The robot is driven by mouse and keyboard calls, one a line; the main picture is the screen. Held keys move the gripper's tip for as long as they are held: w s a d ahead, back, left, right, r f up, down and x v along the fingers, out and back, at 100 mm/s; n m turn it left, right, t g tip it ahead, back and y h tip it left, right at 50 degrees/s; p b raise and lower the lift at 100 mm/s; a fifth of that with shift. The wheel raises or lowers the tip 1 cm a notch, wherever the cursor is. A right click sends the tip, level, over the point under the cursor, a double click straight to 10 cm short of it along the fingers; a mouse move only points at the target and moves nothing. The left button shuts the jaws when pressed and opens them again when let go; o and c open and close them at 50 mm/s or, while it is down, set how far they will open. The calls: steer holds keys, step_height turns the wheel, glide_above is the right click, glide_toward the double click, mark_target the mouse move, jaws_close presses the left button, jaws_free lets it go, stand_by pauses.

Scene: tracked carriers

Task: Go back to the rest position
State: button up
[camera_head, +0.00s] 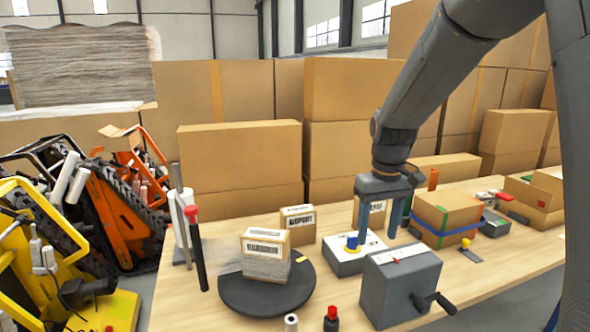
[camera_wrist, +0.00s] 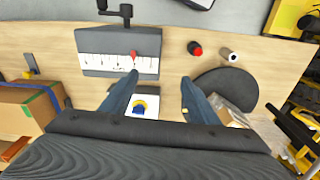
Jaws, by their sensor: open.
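My gripper (camera_head: 372,233) points down over the workbench, its two blue-grey fingers spread apart with nothing between them. In the head view it is in front of a small labelled carton, partly hiding it, and close to a white box (camera_head: 345,267) with a blue and yellow knob (camera_head: 352,242). In the wrist view my gripper (camera_wrist: 159,77) is open, and the white box (camera_wrist: 150,100) shows between the fingers. A grey crank box (camera_head: 400,285) with a red pointer on its scale stands just in front; I cannot tell the exact height of the fingertips.
A black turntable (camera_head: 262,296) carries a film-wrapped carton (camera_head: 266,252). A taped carton (camera_head: 447,214) stands right of my gripper. A red-topped black post (camera_head: 196,250) rises at the left. Tracked carriers (camera_head: 100,200) crowd the left; large cartons (camera_head: 240,152) are stacked behind.

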steer(key=s+f+m+t, duration=0.1)
steer(key=s+f, duration=0.2)
steer(key=s, duration=0.5)
steer(key=s+f+m+t, duration=0.1)
steer(key=s+f+m, duration=0.15)
steer(key=s, duration=0.55)
step_height(320, 180, down, 12)
steer(key=s+g+b, duration=0.2)
steer(key=b, duration=0.8)
steer(key=shift+s+a+f+n, duration=0.15)
steer(key=shift+n, duration=0.3)
